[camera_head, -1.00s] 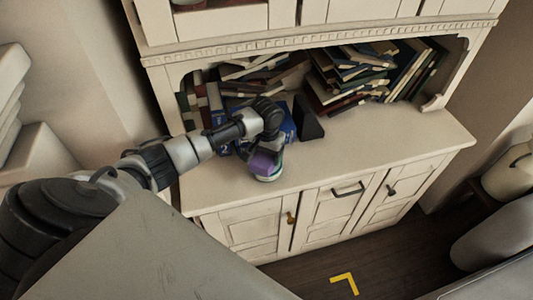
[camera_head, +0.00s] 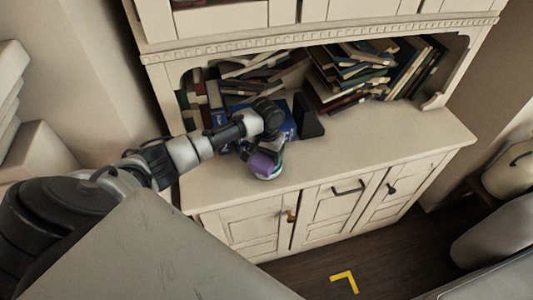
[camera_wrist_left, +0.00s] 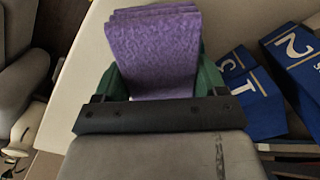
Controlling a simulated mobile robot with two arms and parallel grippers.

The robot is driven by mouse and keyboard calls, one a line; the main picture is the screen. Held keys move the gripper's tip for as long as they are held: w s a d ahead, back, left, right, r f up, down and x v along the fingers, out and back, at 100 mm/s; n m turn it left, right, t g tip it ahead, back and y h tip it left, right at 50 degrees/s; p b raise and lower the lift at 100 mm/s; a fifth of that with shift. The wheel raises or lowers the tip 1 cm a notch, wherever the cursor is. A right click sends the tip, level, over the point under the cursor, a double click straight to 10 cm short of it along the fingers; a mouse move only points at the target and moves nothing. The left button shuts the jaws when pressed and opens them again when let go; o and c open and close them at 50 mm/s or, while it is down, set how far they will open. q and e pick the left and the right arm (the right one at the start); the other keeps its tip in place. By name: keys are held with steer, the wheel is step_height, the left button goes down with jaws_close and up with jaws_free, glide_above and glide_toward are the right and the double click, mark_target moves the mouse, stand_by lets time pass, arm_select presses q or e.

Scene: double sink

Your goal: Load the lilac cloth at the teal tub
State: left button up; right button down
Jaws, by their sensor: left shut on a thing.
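The lilac cloth (camera_head: 264,163) is a folded purple pad at the end of my left arm, low over the front part of the cabinet's counter. In the left wrist view the cloth (camera_wrist_left: 153,50) stands in layers between the green fingers. My left gripper (camera_wrist_left: 152,80) is shut on it. In the head view the same gripper (camera_head: 268,170) is small, and I cannot tell whether the cloth touches the counter. I cannot make out a teal tub in either view. My right gripper is not in view.
The cream cabinet counter (camera_head: 370,145) is clear to the right of the gripper. Leaning books (camera_head: 350,75) fill the niche behind. A dark wedge-shaped object (camera_head: 308,118) stands behind the gripper. Blue numbered blocks or books (camera_wrist_left: 255,100) lie right of the cloth in the wrist view.

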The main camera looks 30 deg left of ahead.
arm_select(q)
steer(key=shift+s+f+p, duration=0.1)
steer(key=shift+f+p, duration=0.05)
steer(key=shift+p, duration=0.25)
stand_by(1.6)
step_height(320, 180, up, 7)
steer(key=p, duration=0.8)
stand_by(0.5)
stand_by(0.4)
